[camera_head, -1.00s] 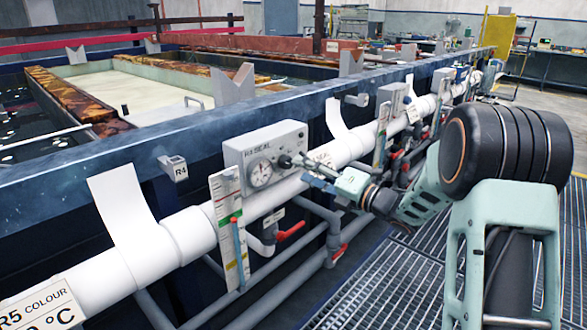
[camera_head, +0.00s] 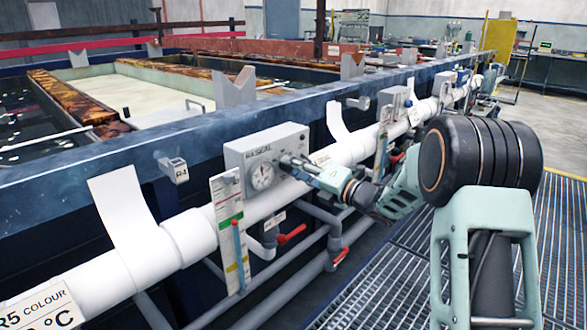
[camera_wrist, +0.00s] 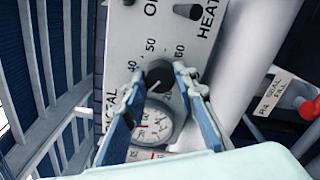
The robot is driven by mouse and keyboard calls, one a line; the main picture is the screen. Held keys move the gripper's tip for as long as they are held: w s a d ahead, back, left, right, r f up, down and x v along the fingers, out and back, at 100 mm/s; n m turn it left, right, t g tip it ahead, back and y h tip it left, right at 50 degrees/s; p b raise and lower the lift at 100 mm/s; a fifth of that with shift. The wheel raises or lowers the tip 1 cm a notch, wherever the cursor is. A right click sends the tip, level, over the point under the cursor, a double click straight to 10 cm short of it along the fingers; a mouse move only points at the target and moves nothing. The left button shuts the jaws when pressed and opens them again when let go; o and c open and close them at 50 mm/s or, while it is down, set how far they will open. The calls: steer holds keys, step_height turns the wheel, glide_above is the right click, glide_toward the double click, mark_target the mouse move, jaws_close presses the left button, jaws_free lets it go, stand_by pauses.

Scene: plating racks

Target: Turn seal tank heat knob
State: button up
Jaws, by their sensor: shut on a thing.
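The seal tank's grey control box (camera_head: 285,140) is mounted on the tank's side, with a round gauge (camera_head: 262,175) on its face. In the wrist view, a black knob (camera_wrist: 159,72) sits on the box by printed marks 40, 50 and 60. My gripper (camera_wrist: 161,84) is shut on this knob, one blue-padded finger on each side. The gauge (camera_wrist: 152,128) shows behind and between the fingers. In the head view my gripper (camera_head: 290,163) is at the box's right part and covers most of the knob.
A black switch (camera_wrist: 188,11) beside the word HEAT lies beyond the knob. A white pipe (camera_head: 190,235) runs along the tank, with a level scale (camera_head: 228,225) and red valve handles (camera_head: 291,234) below the box. The tank rim (camera_head: 80,170) is above. A grated walkway (camera_head: 390,270) is at right.

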steer(key=shift+c, duration=0.9)
steer(key=shift+m, duration=0.4)
steer(key=m+p, duration=1)
steer(key=m, duration=1.2)
steer(key=shift+p, duration=0.4)
steer(key=shift+m, duration=0.4)
